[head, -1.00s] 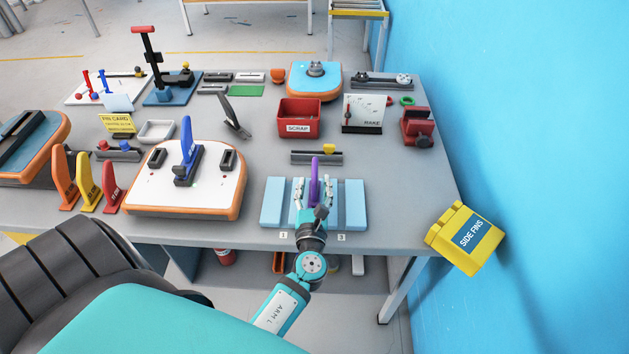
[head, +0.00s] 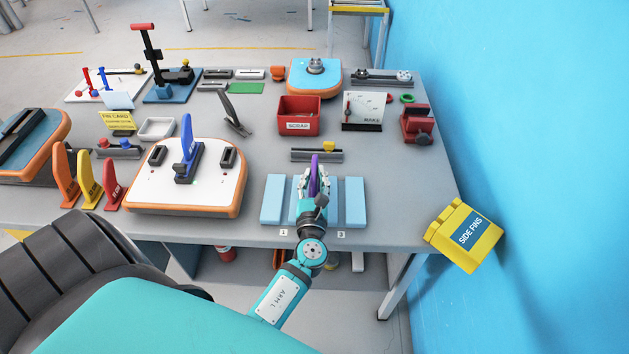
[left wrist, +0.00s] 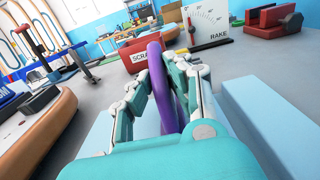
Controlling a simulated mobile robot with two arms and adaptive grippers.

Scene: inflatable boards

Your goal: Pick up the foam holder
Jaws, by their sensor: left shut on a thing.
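Three light blue foam blocks lie side by side at the table's front: the left one (head: 273,199), the middle one (head: 295,211) and the right one (head: 351,202). A purple fin (head: 315,160) stands upright over the middle block. My left gripper (head: 313,175) reaches in from the front above that block, its fingers closed on both sides of the fin. The left wrist view shows the purple fin (left wrist: 161,95) between the fingers (left wrist: 163,72). The fin's foot and most of the middle block are hidden by the gripper. My right gripper is not in view.
A white board with orange edge (head: 180,196) holds a blue fin (head: 187,140) to the left. A red scrap bin (head: 299,116) and a grey bar (head: 316,156) stand behind. A yellow side-fins box (head: 466,236) is off the table's right edge, near the blue wall.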

